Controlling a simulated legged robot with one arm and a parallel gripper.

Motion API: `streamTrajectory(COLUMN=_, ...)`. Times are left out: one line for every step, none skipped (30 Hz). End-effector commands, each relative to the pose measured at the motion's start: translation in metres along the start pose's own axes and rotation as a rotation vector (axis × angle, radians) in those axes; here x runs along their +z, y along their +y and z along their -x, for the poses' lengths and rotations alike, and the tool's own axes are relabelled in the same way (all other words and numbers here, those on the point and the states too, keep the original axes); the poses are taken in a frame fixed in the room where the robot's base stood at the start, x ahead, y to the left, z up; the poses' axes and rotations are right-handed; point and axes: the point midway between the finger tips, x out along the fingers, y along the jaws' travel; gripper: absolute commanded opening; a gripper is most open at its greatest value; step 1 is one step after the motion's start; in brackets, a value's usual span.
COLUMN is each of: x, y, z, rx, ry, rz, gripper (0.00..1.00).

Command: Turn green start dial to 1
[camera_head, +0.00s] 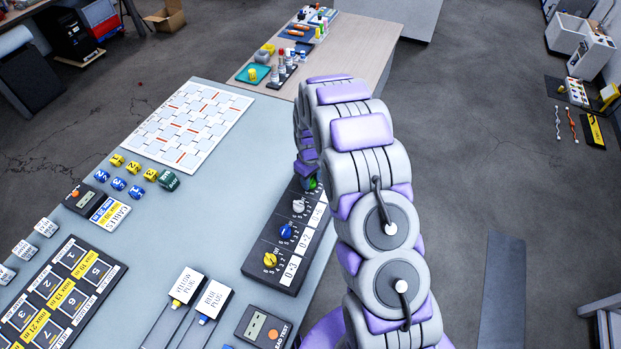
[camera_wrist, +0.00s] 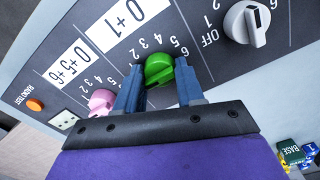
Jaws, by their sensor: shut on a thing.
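The green start dial (camera_wrist: 159,70) sits on a dark dial panel in the wrist view, with numbers around it and a "0+1" label above it. My gripper (camera_wrist: 160,92) has its two blue-grey fingers on either side of the green dial and is shut on it. The lower part of the dial is hidden by the fingers and the gripper body. In the head view the green dial (camera_head: 312,184) barely shows beside my arm. The dial's exact setting cannot be read.
The panel also carries a white dial (camera_wrist: 247,22), a pink dial (camera_wrist: 101,102) and an orange button (camera_wrist: 35,104). In the head view, the blue dial (camera_head: 286,231) and yellow dial (camera_head: 270,260) are nearer. A white grid board (camera_head: 190,124) lies left on the table.

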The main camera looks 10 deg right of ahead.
Motion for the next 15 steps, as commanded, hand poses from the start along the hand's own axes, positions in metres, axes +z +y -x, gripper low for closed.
streamTrajectory(x=0.0000, y=0.0001, z=0.0000, rx=0.000, ry=0.000, rz=0.000, gripper=0.26)
streamTrajectory(x=0.0000, y=0.0001, z=0.0000, rx=0.000, ry=0.000, rz=0.000, gripper=0.23)
streamTrajectory(x=0.0000, y=0.0001, z=0.0000, rx=0.000, ry=0.000, rz=0.000, gripper=0.20)
streamTrajectory(x=0.0000, y=0.0001, z=0.0000, rx=0.000, ry=0.000, rz=0.000, gripper=0.17)
streamTrajectory(x=0.0000, y=0.0001, z=0.0000, rx=0.000, ry=0.000, rz=0.000, gripper=0.14)
streamTrajectory(x=0.0000, y=0.0001, z=0.0000, rx=0.000, ry=0.000, rz=0.000, gripper=0.10)
streamTrajectory(x=0.0000, y=0.0001, z=0.0000, rx=0.000, ry=0.000, rz=0.000, gripper=0.07)
streamTrajectory(x=0.0000, y=0.0001, z=0.0000, rx=0.000, ry=0.000, rz=0.000, gripper=0.07)
streamTrajectory(x=0.0000, y=0.0000, z=0.0000, rx=0.000, ry=0.000, rz=-0.001, gripper=0.07)
streamTrajectory(x=0.0001, y=0.0001, z=0.0001, rx=0.000, ry=0.000, rz=-0.002, gripper=0.07)
streamTrajectory(x=0.0000, y=0.0001, z=0.0003, rx=0.000, ry=0.000, rz=-0.005, gripper=0.07)
streamTrajectory(x=0.0001, y=0.0001, z=0.0003, rx=0.000, ry=0.000, rz=-0.011, gripper=0.07)
streamTrajectory(x=0.0002, y=0.0001, z=0.0005, rx=0.000, ry=0.000, rz=-0.017, gripper=0.07)
streamTrajectory(x=0.0002, y=0.0001, z=0.0007, rx=0.000, ry=-0.001, rz=-0.025, gripper=0.07)
streamTrajectory(x=0.0002, y=0.0002, z=0.0009, rx=0.000, ry=-0.001, rz=-0.037, gripper=0.07)
